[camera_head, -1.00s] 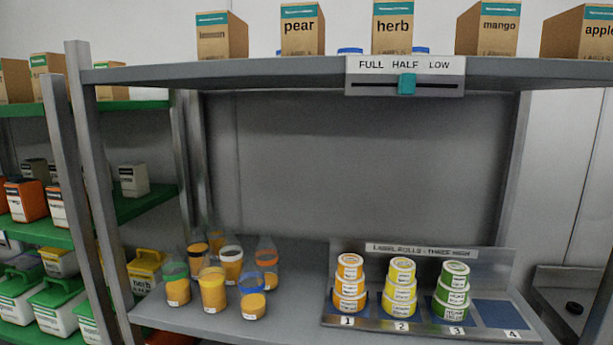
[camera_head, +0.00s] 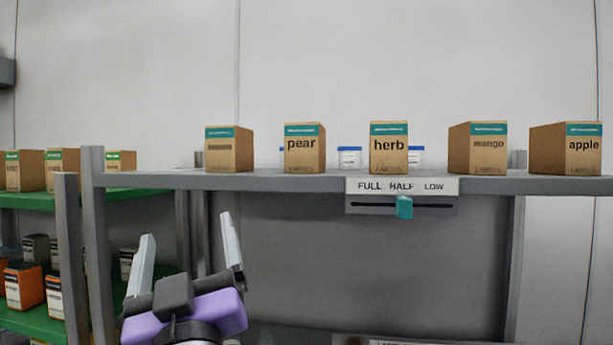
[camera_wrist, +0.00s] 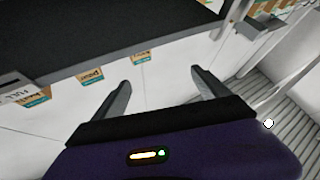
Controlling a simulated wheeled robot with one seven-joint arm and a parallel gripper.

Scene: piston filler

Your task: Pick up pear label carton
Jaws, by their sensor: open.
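The pear label carton (camera_head: 304,149) is a brown box with a teal band and the word "pear". It stands upright on the top shelf in the head view, second from the left in the row. In the wrist view the pear carton (camera_wrist: 91,75) shows small, upside down, at the shelf edge. My gripper (camera_head: 188,230) is open and empty, with two grey fingers and a purple body. In the head view it appears below the shelf board and left of the pear carton. In the wrist view my gripper (camera_wrist: 160,86) has nothing between its fingers.
The shelf board (camera_head: 270,182) runs under the cartons. The herb carton (camera_head: 388,150) stands right of pear, and a carton with an unreadable label (camera_head: 230,149) stands left. A FULL HALF LOW slider sign (camera_head: 402,195) hangs on the shelf front. A grey post (camera_head: 95,250) stands left.

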